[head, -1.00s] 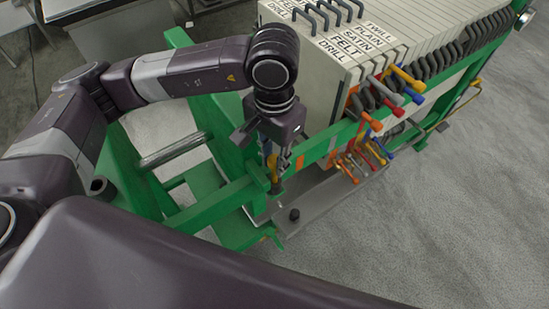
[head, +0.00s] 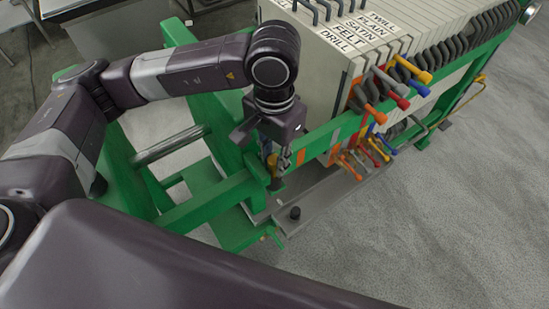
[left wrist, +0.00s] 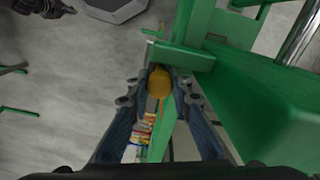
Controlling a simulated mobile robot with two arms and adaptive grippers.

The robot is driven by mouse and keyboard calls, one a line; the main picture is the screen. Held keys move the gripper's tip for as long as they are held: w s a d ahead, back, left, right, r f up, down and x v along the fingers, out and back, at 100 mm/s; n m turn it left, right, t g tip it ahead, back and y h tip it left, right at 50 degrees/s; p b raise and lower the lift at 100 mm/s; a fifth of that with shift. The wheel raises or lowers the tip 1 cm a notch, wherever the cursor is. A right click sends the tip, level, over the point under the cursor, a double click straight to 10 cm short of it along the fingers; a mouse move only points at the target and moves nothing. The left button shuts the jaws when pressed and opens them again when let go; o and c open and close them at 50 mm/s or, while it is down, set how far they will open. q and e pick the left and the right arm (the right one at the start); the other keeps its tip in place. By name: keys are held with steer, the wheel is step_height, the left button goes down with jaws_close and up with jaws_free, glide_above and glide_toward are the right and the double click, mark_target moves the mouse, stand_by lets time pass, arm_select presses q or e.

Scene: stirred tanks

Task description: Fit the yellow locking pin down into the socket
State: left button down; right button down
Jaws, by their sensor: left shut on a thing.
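The yellow locking pin (left wrist: 159,84) is between the fingers of my left gripper (left wrist: 158,92), which is shut on it. In the head view my left gripper (head: 280,158) points down beside the green frame, and a little of the pin (head: 272,162) shows between the fingers. The pin's lower end is hidden, and I cannot make out the socket, so I cannot tell whether the pin touches it. My right gripper is not in view.
A rack of pale plates (head: 310,60) with labels and coloured handles (head: 375,113) stands right of my gripper. A green frame bar (left wrist: 183,56) lies close to the fingers. A black knob (head: 295,213) sits on the grey base strip.

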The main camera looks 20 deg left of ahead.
arm_select(q)
steer(key=c, duration=1.7)
jaws_free()
steer(key=shift+o, duration=0.2)
steer(key=shift+r, duration=0.1)
step_height(320, 180, up, 12)
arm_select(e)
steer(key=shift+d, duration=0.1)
